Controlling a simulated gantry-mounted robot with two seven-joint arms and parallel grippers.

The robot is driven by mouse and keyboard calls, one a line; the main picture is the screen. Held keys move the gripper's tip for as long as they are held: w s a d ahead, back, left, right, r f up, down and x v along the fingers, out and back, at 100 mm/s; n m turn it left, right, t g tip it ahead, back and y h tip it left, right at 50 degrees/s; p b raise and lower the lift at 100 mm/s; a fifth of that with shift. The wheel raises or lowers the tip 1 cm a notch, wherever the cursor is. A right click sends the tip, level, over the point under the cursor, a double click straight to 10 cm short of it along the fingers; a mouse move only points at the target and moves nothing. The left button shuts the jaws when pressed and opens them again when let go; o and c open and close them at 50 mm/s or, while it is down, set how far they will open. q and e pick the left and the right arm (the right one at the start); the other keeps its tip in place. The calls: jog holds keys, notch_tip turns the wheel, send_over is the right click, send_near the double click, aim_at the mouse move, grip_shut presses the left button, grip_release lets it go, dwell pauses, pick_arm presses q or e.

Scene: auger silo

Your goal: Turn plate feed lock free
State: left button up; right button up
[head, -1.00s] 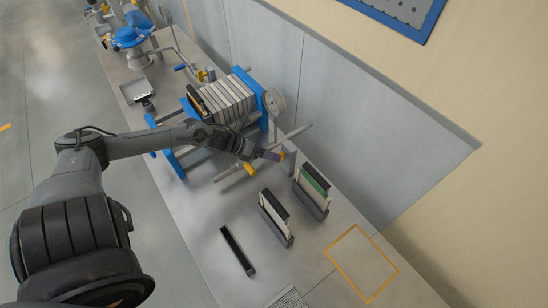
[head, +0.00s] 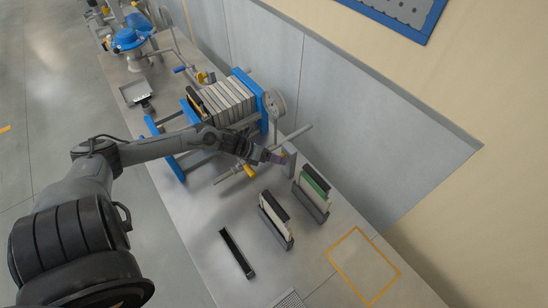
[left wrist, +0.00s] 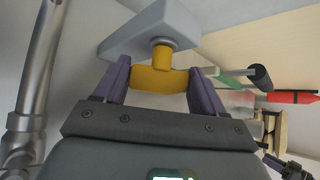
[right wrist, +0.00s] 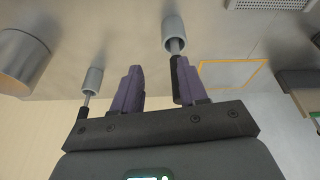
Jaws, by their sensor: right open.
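The plate feed lock is a yellow wing-shaped knob (left wrist: 157,79) on a short stem against a grey block (left wrist: 150,30) in the left wrist view. My left gripper (left wrist: 161,80) has a purple finger at each end of the knob, and the knob fills the gap between them. In the head view, my left gripper (head: 275,157) is at the grey block (head: 289,158) at the end of the plate press; the knob itself is mostly hidden there. My right gripper (right wrist: 158,85) is open and empty in the right wrist view, and is not visible in the head view.
The plate press (head: 228,100) stands behind my left forearm. Two plate holders, one with a green plate (head: 315,180) and one with a white plate (head: 273,215), stand to the right.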

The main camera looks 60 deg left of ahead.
pick_arm(q)
jog(key=c, duration=0.5)
jog(key=shift+f+h+b, duration=0.2)
jog(key=shift+h+b, duration=0.1)
jog(key=shift+b, duration=0.25)
jog(key=n+h+b, duration=0.2)
jog(key=shift+a+f+t+b, duration=0.2)
jog(key=shift+t+b, duration=0.15)
jog(key=shift+t, duration=0.05)
jog(key=shift+h+b, duration=0.3)
jog(key=shift+h, duration=0.2)
jog(key=shift+r+n, duration=0.2)
jog(key=shift+n, duration=0.2)
jog(key=o, duration=1)
